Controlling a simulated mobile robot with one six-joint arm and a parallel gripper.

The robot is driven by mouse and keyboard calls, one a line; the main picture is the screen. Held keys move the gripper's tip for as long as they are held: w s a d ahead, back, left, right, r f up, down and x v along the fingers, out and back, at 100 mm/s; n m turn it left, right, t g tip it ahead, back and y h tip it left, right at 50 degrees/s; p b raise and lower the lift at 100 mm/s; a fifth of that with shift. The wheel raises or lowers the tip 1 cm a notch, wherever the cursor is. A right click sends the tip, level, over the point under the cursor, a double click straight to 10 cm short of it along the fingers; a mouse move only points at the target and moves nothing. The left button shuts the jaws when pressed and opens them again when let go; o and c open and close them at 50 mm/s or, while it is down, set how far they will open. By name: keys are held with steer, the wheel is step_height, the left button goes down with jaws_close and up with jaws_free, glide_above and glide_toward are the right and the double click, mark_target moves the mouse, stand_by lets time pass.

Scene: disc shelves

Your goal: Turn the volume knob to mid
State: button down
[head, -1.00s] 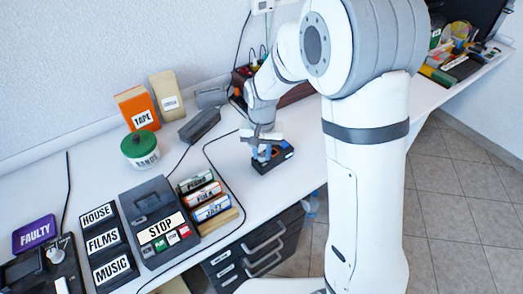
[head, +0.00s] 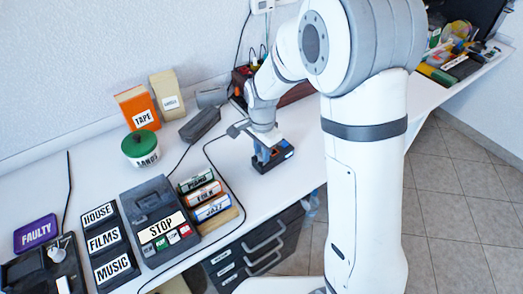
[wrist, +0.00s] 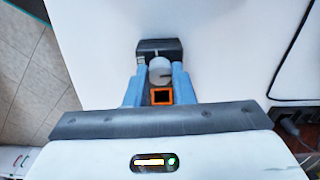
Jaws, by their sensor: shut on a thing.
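The small black box (head: 287,152) with an orange part lies on the white bench under my arm. In the wrist view the dark box (wrist: 160,45) shows behind a round pale grey knob (wrist: 159,72). My gripper (wrist: 160,76) points down at the box, its two blue fingers on either side of the knob and shut on it. My gripper also shows in the head view (head: 262,155), where it hides the knob. An orange-framed square (wrist: 161,97) sits nearer than the knob. I cannot read the knob's setting.
A dark STOP player (head: 160,222), labelled cartridges (head: 203,194) and HOUSE, FILMS and MUSIC blocks stand to the left. A green-lidded tub (head: 140,148) and a TAPE box (head: 138,108) are behind. A black cable runs near the box. Bench around the box is mostly clear.

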stand_by(0.4)
steer(key=c, duration=1.2)
jaws_free()
step_height(320, 180, up, 7)
steer(key=shift+f+p, duration=0.1)
steer(key=shift+p, duration=0.25)
steer(key=shift+r, duration=0.55)
